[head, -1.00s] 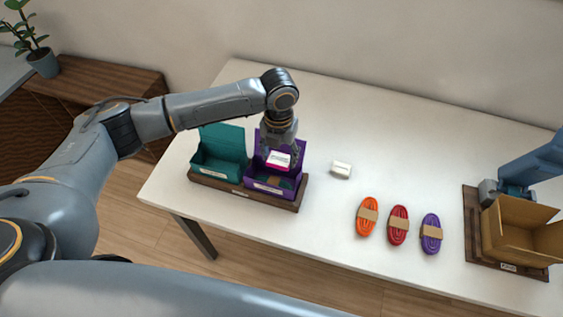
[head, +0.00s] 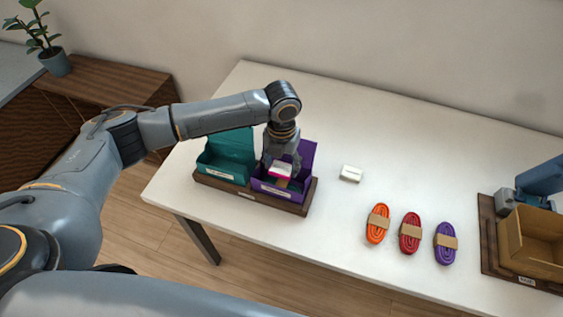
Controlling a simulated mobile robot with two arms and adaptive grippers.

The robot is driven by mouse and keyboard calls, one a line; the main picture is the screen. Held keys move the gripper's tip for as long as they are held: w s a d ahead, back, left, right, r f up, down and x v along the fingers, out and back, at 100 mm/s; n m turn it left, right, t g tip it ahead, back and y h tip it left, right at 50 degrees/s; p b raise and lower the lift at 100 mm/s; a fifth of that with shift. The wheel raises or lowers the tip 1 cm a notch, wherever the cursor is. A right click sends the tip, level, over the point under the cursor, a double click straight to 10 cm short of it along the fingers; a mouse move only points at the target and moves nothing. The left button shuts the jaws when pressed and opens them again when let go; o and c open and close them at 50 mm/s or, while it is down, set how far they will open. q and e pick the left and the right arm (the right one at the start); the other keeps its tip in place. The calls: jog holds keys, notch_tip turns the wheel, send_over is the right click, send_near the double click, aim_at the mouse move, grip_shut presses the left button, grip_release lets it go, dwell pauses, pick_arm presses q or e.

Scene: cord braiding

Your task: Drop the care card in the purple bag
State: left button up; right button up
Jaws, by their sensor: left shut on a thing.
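The care card (head: 281,169), white on top with a pink edge, is in my left gripper (head: 282,160). The gripper points down and is shut on it. The purple bag (head: 305,160) is an open-topped box-like holder with a raised back, at the right of a wooden board. The card is at the bag's opening, within its outline. I cannot tell whether it touches the bag. Something dark green and brown shows inside the bag below the card. The gripper hides part of the bag's back. My right gripper is not in view.
A teal bag (head: 231,143) stands directly left on the same wooden board (head: 246,195). A small white block (head: 351,173) lies to the right. Orange (head: 377,223), red (head: 410,233) and purple (head: 445,243) cord bundles lie farther right, near a cardboard box (head: 536,240) and a blue-and-grey object (head: 540,180).

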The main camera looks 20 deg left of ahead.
pick_arm(q)
jog(key=o, duration=0.8)
jog(key=shift+o, duration=0.2)
